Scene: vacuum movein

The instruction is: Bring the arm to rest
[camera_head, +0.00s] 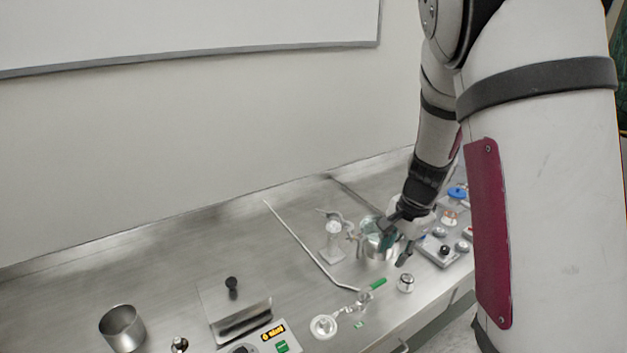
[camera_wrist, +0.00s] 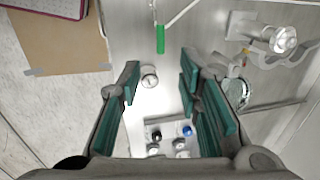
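My gripper (camera_wrist: 165,95) is open, with its green-padded fingers spread apart and nothing between the pads. In the head view my gripper (camera_head: 402,248) hangs from my arm over the right part of the steel bench, pointing down. A metal pot with glassware (camera_head: 374,243) stands close beside and partly behind it, and I cannot tell whether they touch. A small round metal piece (camera_head: 405,283) lies on the bench just below the fingers. It also shows between the fingertips, farther off, in the wrist view (camera_wrist: 149,77).
A clear glass piece on a stand (camera_head: 333,240) is left of the pot. A control box with knobs (camera_head: 445,249) and a blue-capped bottle (camera_head: 457,193) are at right. A steel beaker (camera_head: 122,328) stands far left.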

